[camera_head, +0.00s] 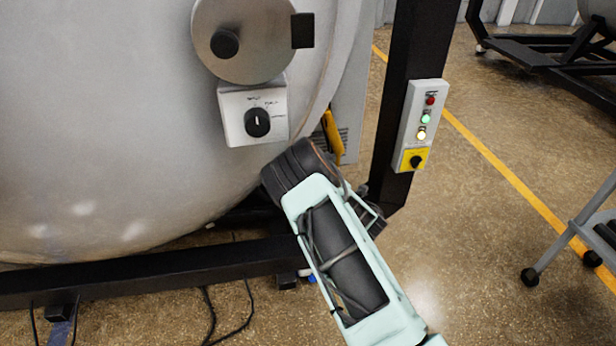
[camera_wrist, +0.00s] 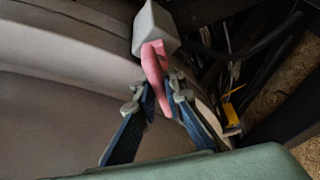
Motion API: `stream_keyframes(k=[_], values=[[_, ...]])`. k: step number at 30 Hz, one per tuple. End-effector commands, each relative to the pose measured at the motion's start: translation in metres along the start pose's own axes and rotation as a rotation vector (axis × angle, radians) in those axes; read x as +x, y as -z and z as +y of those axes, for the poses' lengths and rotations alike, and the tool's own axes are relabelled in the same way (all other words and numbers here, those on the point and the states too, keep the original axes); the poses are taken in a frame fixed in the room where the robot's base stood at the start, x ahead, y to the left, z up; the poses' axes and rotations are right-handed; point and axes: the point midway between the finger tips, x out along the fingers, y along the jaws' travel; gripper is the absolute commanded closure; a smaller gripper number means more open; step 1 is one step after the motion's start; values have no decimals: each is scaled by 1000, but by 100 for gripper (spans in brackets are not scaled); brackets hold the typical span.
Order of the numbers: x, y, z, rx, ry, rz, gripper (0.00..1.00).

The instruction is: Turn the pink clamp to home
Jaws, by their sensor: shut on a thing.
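The pink clamp (camera_wrist: 154,72) shows in the wrist view, near the top middle. Its upper end meets a pale grey block (camera_wrist: 153,28), and its lower end hangs down between my fingers. My gripper (camera_wrist: 163,98) is shut on the pink clamp, with one blue-black finger on each side of it. In the head view, my pale green arm reaches up toward the furnace's lower right side. The clamp and my fingertips are hidden there behind my arm and the furnace body.
The large grey furnace (camera_head: 110,110) fills the left. A knob box (camera_head: 234,128) sits on its front. A black post (camera_head: 402,80) carries a button panel (camera_head: 417,122). A black frame beam (camera_head: 150,272) runs below. A grey cart (camera_head: 575,235) stands at right; open floor lies between.

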Motion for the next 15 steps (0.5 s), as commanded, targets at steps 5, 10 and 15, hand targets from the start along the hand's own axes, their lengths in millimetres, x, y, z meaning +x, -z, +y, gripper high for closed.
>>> stream_keyframes(k=[5,10,15], values=[[0,0,-5,159,-70,-2,100],[1,0,-6,308,-132,-1,100],[0,1,-7,454,-192,0,100]])
